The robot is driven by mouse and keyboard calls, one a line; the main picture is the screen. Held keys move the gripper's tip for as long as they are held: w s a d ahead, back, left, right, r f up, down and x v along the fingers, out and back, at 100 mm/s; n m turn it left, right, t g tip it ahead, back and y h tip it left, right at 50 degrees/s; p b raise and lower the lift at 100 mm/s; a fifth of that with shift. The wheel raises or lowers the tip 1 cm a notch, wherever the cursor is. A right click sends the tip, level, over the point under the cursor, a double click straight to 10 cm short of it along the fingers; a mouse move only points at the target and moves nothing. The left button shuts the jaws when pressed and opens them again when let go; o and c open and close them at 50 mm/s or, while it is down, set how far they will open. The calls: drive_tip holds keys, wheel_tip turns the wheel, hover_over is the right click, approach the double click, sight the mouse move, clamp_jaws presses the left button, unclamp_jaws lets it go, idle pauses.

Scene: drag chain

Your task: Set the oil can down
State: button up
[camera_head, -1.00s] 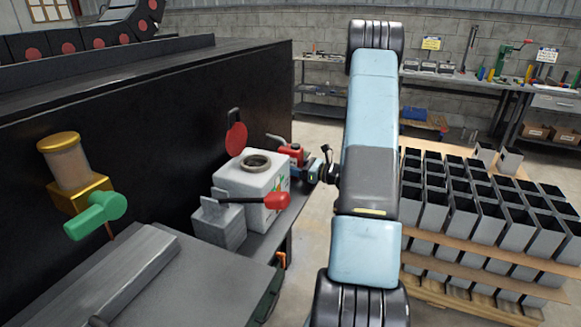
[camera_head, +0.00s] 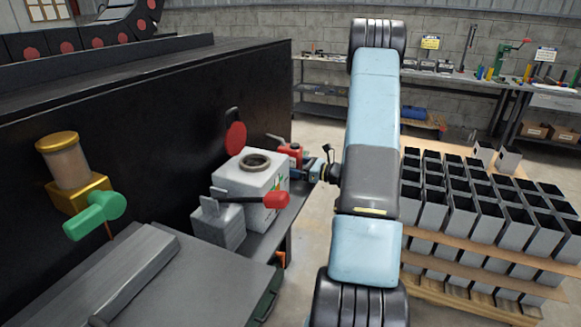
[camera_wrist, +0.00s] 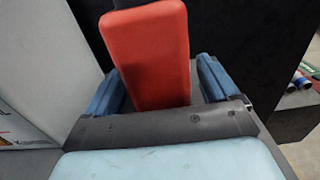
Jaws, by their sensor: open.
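The red oil can (camera_head: 291,151) stands at the far side of the white tank, close to the black machine wall. Its base is hidden behind the tank in the head view. In the wrist view the oil can (camera_wrist: 150,45) shows as a red block between the two blue fingers. My gripper (camera_wrist: 158,78) is open, with one finger on each side of the can. A gap shows at the right finger; the left finger is close to the can. In the head view my gripper (camera_head: 312,171) comes in from the right.
The white tank (camera_head: 258,195) with a round filler ring and a red-handled lever (camera_head: 270,200) stand on the grey bench (camera_head: 190,285). A black machine wall (camera_head: 150,130) rises behind them. A pallet of grey square tubes (camera_head: 480,215) is at right.

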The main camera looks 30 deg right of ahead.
drive_tip(key=v, duration=1.1)
drive_tip(key=shift+d, duration=0.1)
idle(0.9)
drive_tip(key=shift+c, duration=0.2)
